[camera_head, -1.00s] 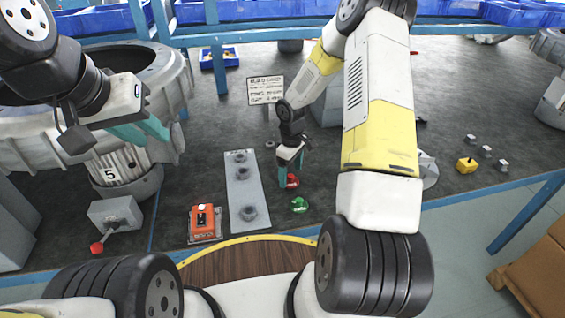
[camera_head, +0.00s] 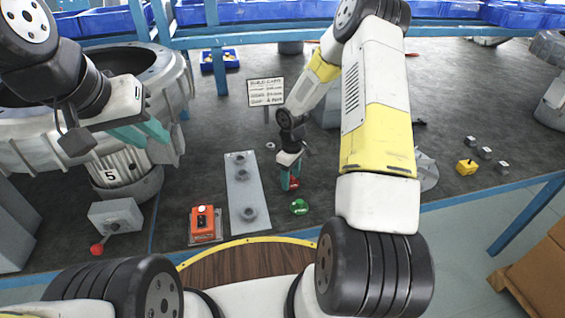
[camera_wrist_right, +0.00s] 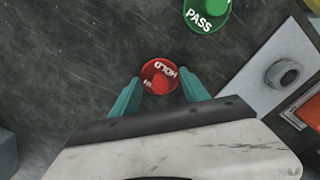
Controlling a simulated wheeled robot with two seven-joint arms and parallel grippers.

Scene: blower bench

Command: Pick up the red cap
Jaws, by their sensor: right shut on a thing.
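The red cap (camera_wrist_right: 160,76) has white lettering and sits between the teal fingertips of my right gripper (camera_wrist_right: 160,95) in the right wrist view. In the head view the red cap (camera_head: 294,183) shows beside my right gripper (camera_head: 290,180), low at the bench top. My right gripper is shut on it. I cannot tell whether the cap touches the bench. My left gripper (camera_head: 140,134) is at the left, above the bench near the large grey housing, with its teal fingers apart and nothing seen between them.
A green cap (camera_head: 299,207) marked PASS lies close to the red cap. A grey plate with round posts (camera_head: 241,170) is to the left, with an orange box (camera_head: 203,222) beyond it. A sign (camera_head: 266,92) stands behind. Dark bench is free toward the right.

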